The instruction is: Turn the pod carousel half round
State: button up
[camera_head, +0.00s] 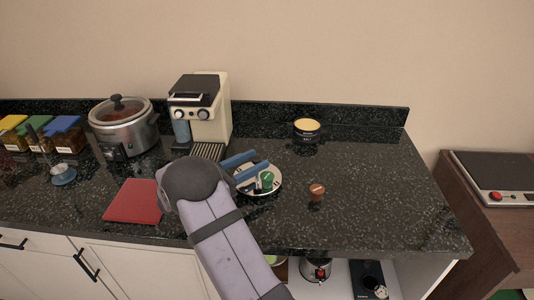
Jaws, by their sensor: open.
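The pod carousel (278,186) is a low, pale round disc on the dark counter, right of the coffee machine. A green pod (267,179) shows on it, with dark and pale items beside it. My gripper (259,163) reaches in from the left, its two blue fingers apart over the back left part of the carousel. It is open, with nothing seen between the fingers. Whether a finger touches the carousel or a pod, I cannot tell. My wrist and fingers hide the carousel's left side.
A cream coffee machine (215,105) stands just behind my gripper. A brown pod-like cup (317,191) stands to the right, a yellow-lidded dark tin (307,130) behind. A red board (133,201) and a slow cooker (125,128) are at left. The right counter is clear.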

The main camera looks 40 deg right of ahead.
jog(key=shift+s+d+p, duration=0.15)
jog(key=shift+d+p, duration=0.5)
jog(key=shift+d, duration=2.1)
grip_shut()
